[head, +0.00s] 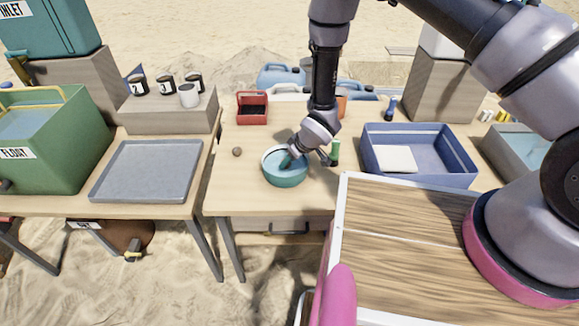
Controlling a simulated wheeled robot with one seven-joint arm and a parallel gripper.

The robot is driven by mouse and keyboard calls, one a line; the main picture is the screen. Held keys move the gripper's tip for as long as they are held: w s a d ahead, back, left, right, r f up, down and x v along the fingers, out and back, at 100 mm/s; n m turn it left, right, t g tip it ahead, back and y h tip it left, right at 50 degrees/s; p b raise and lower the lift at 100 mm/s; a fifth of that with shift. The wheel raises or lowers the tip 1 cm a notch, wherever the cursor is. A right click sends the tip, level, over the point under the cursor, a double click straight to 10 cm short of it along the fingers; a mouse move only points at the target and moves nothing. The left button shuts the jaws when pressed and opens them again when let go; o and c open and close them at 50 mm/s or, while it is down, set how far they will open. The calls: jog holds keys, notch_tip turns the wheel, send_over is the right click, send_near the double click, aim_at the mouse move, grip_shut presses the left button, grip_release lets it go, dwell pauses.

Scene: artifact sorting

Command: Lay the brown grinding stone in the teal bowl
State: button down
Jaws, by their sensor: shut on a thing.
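The teal bowl (286,179) stands on the middle table, near its front. A small brown rounded stone (237,152) lies on the tabletop to the left of the bowl, apart from it. My gripper (290,162) reaches down into the bowl's opening from above, tilted. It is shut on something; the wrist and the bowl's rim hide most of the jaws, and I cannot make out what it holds. A dark teal shape shows at the fingers, but I cannot tell whether it is a held thing or part of the jaws.
A green bottle-like thing (335,152) stands close right of the bowl. A blue bin (421,155) with a pale slab is farther right. A red caddy (252,108) stands behind. A grey tray (147,170) lies on the left table. Bare tabletop shows left of the bowl.

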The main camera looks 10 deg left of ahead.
aim_at(289, 166)
jog(key=shift+f, duration=1.45)
jog(key=shift+f, duration=0.1)
jog(key=shift+c, duration=1.7)
grip_release()
jog(key=v, duration=1.2)
